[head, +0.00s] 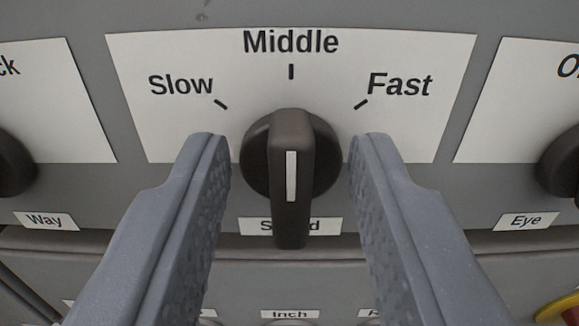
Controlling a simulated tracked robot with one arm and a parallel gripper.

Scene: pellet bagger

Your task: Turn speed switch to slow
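The speed switch (290,172) is a black rotary knob with a white pointer line, on a white label plate (425,143) marked Slow, Middle and Fast. Its handle stands vertical, in line with the Middle mark at the top. The Slow mark (221,103) is at upper left and the Fast mark (361,104) at upper right. My gripper (290,150) is open, one grey finger on each side of the knob. A gap shows between each finger and the handle. The handle's lower end covers part of the small label (260,226) below.
A black knob above the Way label (45,221) is at the left edge, and another above the Eye label (527,222) at the right edge. A lower panel carries an Inch label (290,314). A yellow and red part (562,308) is at bottom right.

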